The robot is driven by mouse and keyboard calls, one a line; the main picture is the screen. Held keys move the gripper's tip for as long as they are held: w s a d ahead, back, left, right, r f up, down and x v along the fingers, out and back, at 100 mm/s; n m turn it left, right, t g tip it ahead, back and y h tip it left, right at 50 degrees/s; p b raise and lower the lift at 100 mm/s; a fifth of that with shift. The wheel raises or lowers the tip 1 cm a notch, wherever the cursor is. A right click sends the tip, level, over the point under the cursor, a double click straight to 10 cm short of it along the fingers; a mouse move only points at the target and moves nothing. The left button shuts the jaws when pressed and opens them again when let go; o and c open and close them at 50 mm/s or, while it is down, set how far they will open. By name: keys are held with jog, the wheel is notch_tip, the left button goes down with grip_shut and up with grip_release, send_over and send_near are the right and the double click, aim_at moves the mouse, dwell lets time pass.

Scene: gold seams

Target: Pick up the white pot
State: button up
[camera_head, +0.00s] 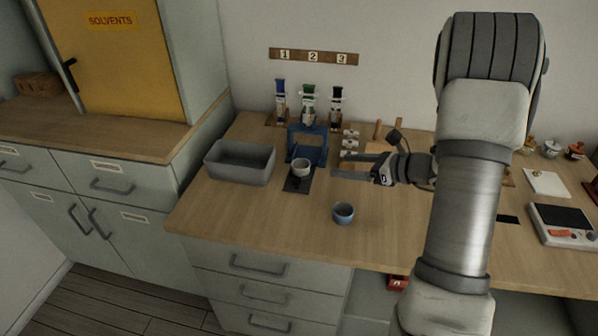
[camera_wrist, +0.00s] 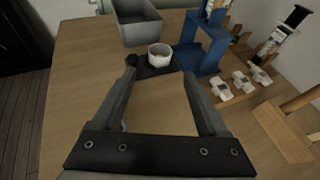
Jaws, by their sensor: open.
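The white pot (camera_head: 301,168) is a small round cup standing upright on a dark pad (camera_head: 297,184) in front of a blue stand (camera_head: 307,146). It also shows in the wrist view (camera_wrist: 159,54), beyond and between my fingertips, with a pale inside. My gripper (camera_head: 334,165) comes from the right in the head view, its fingers pointing left toward the pot. In the wrist view my gripper (camera_wrist: 160,74) is open and empty, with bare tabletop between its fingers. The pot appears apart from both fingers.
A grey bin (camera_head: 240,163) stands left of the pot. A blue cup (camera_head: 343,213) stands nearer the front edge. Three coloured-top tubes stand against the wall behind the blue stand. Several small white pieces (camera_wrist: 240,84) lie right of the stand. The front-left tabletop is clear.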

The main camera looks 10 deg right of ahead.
aim_at(295, 163)
jog(key=b+x, duration=0.2)
jog(key=x, duration=1.1)
jog(key=shift+w+f, duration=0.15)
jog(key=shift+f, duration=0.1)
jog(key=c, duration=1.1)
jog(key=shift+r, duration=0.1)
